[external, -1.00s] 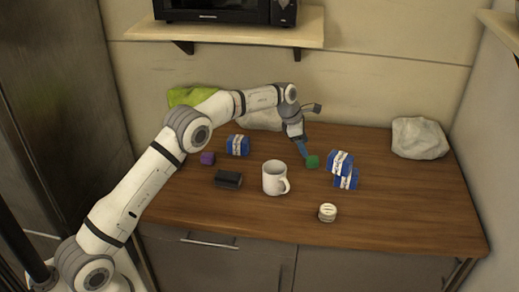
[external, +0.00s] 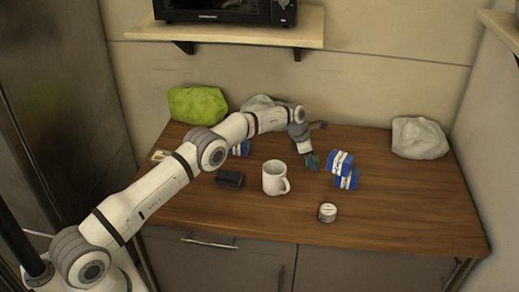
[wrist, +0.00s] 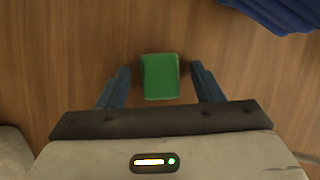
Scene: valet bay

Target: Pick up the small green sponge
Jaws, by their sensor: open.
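The small green sponge (wrist: 160,77) lies on the wooden counter, between and slightly beyond my fingertips in the wrist view. In the external view only a bit of the sponge (external: 316,161) shows beside my gripper (external: 311,160). My gripper (wrist: 160,82) is open, with one blue finger on each side of the sponge and a gap on both sides. It is low over the counter and holds nothing.
Blue-and-white packages (external: 343,170) stand close to the right of the sponge. A small round white container (external: 327,212) sits near the front. The counter's right front is clear.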

